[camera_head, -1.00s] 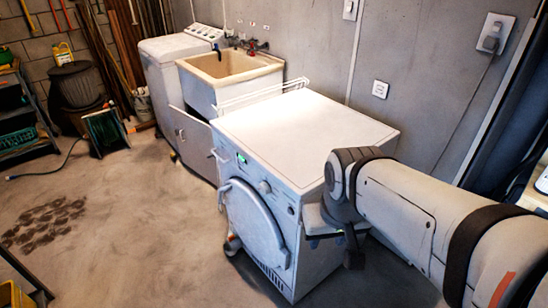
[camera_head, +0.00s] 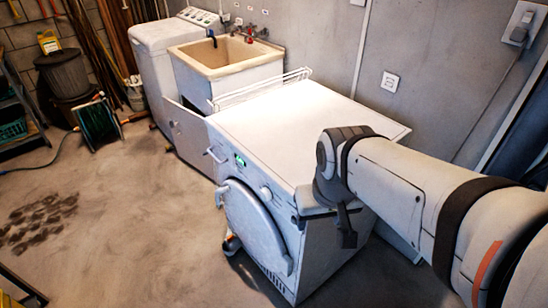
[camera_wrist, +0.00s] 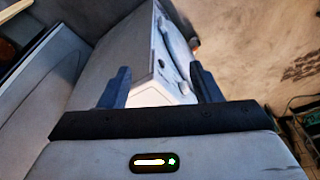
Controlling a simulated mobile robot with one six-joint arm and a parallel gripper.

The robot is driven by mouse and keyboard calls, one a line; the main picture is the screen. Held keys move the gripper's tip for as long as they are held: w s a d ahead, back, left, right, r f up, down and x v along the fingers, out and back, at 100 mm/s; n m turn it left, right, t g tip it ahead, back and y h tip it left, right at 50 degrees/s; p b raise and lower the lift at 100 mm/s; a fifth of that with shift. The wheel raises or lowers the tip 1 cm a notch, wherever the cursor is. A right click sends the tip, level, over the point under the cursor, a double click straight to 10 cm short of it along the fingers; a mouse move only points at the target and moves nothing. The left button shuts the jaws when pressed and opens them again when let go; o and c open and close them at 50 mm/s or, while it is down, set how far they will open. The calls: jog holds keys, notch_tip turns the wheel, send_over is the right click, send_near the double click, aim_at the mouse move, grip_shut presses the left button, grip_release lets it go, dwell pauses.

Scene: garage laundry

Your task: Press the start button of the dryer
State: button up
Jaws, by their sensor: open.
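The white dryer (camera_head: 300,130) stands against the wall, its round door (camera_head: 256,228) on the front face. Its upper front strip has a lit green display (camera_head: 239,161) and a round knob (camera_head: 266,193). A small dark spot lies near the strip's right end; I cannot tell whether it is the start button. My gripper (camera_head: 345,228) is beside the dryer's right front corner, partly hidden by my wrist. In the wrist view, my gripper (camera_wrist: 160,88) is open, with nothing between its fingers, and the dryer (camera_wrist: 166,82) shows beyond them.
A sink (camera_head: 225,55) and a white top-loading machine (camera_head: 160,55) stand left of the dryer. A wire rack (camera_head: 260,88) is behind the dryer's top. A hose reel (camera_head: 98,122) stands at the far left.

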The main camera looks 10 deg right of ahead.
jog(key=shift+a, duration=0.1)
grip_shut()
dwell(0.3)
dwell(1.1)
